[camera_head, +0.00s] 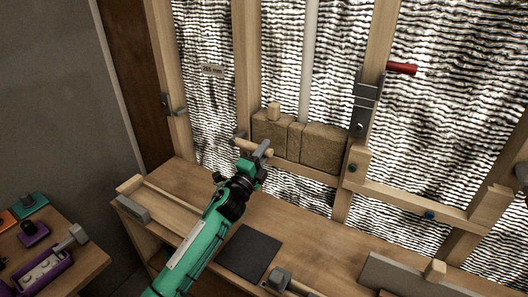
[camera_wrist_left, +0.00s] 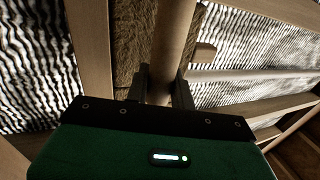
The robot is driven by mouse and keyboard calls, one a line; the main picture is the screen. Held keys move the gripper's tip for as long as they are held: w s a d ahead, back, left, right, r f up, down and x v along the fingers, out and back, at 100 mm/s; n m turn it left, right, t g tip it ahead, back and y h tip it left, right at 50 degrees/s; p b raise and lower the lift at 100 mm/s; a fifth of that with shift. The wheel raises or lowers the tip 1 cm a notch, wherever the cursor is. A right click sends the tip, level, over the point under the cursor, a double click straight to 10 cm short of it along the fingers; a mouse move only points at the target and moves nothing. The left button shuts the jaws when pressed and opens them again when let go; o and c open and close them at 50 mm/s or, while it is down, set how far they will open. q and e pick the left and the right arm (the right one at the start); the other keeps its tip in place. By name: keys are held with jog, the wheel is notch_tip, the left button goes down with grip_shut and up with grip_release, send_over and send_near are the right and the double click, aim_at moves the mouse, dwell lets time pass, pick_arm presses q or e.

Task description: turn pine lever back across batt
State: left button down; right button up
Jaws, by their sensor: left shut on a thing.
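The pine lever (camera_head: 248,145), a short pale round rod, lies near the lower left corner of the batt (camera_head: 323,149), a brown fibrous block set between the studs. My left gripper (camera_head: 262,151) is at the lever, with its fingers shut on it. In the left wrist view the lever (camera_wrist_left: 173,45) runs up between the two fingers (camera_wrist_left: 162,88). The batt (camera_wrist_left: 130,40) shows beside it there. The gripper hides part of the lever. My right gripper is not in view.
A wooden bench (camera_head: 185,186) runs below the wall frame, with a dark mat (camera_head: 249,252) on it. A red handle (camera_head: 401,68) and a grey metal bracket (camera_head: 365,104) are on the right stud. A side table (camera_head: 75,270) with coloured items stands at lower left.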

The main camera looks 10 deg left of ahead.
pick_arm(q)
jog(key=shift+f, duration=0.1)
jog(key=c, duration=1.2)
grip_release()
jog(key=shift+s+a+f, duration=0.15)
jog(key=shift+s+f, duration=0.1)
jog(key=shift+s, duration=0.2)
jog(key=b+v, duration=0.2)
jog(key=v, duration=1)
jog(key=shift+s, duration=0.35)
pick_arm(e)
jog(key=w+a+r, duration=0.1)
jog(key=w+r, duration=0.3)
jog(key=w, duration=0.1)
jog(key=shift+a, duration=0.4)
pick_arm(q)
jog(key=shift+a+f, duration=0.1)
jog(key=shift+a, duration=0.05)
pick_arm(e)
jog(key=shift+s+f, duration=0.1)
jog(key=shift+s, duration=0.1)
